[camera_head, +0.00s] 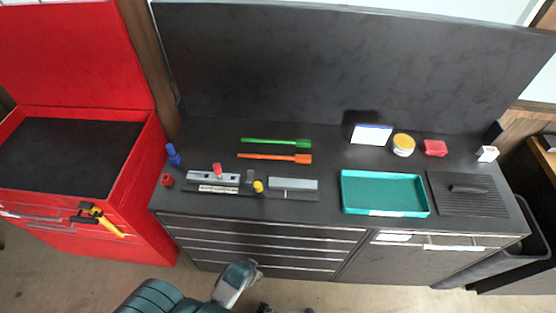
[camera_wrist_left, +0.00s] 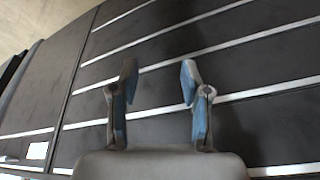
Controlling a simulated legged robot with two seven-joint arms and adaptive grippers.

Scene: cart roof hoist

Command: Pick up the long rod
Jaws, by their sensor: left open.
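No plain bare rod stands out, and I cannot tell which thing is the long rod. The longest thin things are a green long-handled tool (camera_head: 276,143) and an orange long-handled tool (camera_head: 274,158). They lie roughly parallel and apart on the black worktop. My left gripper shows in the left wrist view (camera_wrist_left: 158,72), open and empty, with the dark drawer fronts (camera_wrist_left: 240,65) behind its fingers. In the head view my left arm is low, in front of the drawers, below the worktop. My right gripper is not in view.
Grey metal pieces (camera_head: 293,184) lie near the worktop's front edge. A teal tray (camera_head: 347,205) and a ribbed dark plate (camera_head: 486,205) are to the right. A yellow-lidded jar (camera_head: 403,144) and a red box (camera_head: 435,148) stand behind. A red cabinet (camera_head: 145,170) adjoins at left.

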